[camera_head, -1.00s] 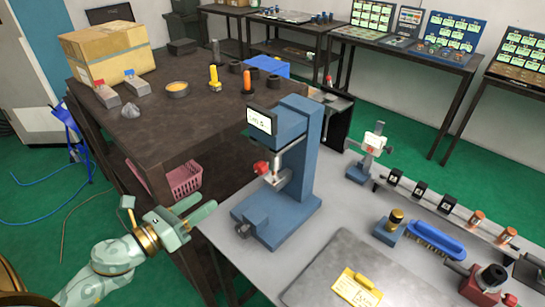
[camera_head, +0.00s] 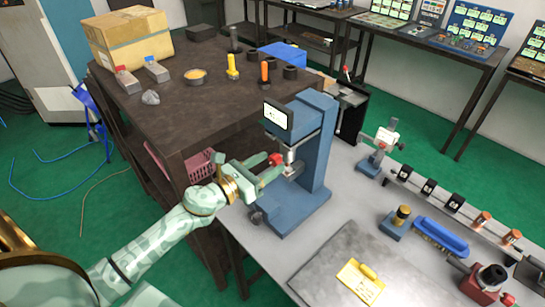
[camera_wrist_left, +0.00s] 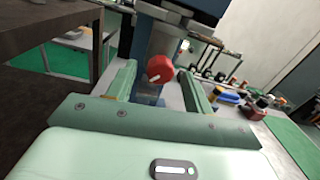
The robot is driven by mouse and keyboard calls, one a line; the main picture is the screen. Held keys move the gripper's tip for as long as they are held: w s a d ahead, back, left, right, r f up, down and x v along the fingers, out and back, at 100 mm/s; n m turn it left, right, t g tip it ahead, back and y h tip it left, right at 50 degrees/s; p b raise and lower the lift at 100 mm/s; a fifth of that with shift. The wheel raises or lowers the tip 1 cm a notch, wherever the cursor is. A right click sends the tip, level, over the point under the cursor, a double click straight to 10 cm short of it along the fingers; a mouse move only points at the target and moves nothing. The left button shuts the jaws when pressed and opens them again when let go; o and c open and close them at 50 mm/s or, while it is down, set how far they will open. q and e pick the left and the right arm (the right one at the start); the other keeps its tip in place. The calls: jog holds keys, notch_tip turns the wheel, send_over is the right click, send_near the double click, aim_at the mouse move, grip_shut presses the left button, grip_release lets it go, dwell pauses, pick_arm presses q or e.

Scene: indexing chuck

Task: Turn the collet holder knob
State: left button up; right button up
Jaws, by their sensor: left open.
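A round red knob (camera_head: 276,159) sits on the front of a blue upright machine (camera_head: 318,150) with a small screen. My left gripper (camera_head: 268,168) is open at this knob, its fingers pointing toward the machine. In the left wrist view the red knob (camera_wrist_left: 160,68) shows between the two green fingers near their tips, with gaps visible on both sides. Whether the knob is fully between the fingers in depth is hard to tell. Part of the machine's lower front is hidden behind the gripper. My right gripper is not in view.
The grey bench has a flat plate (camera_head: 325,268) with a yellow tag (camera_head: 360,282), a blue brush (camera_head: 440,237) and a brass-topped fixture (camera_head: 398,221). A dark table (camera_head: 160,115) with a cardboard box (camera_head: 130,38) stands left of the machine.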

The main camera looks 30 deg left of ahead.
pick_arm(q)
jog(key=shift+x, duration=1.1)
jog(key=shift+c, duration=0.3)
jog(key=c, duration=0.9)
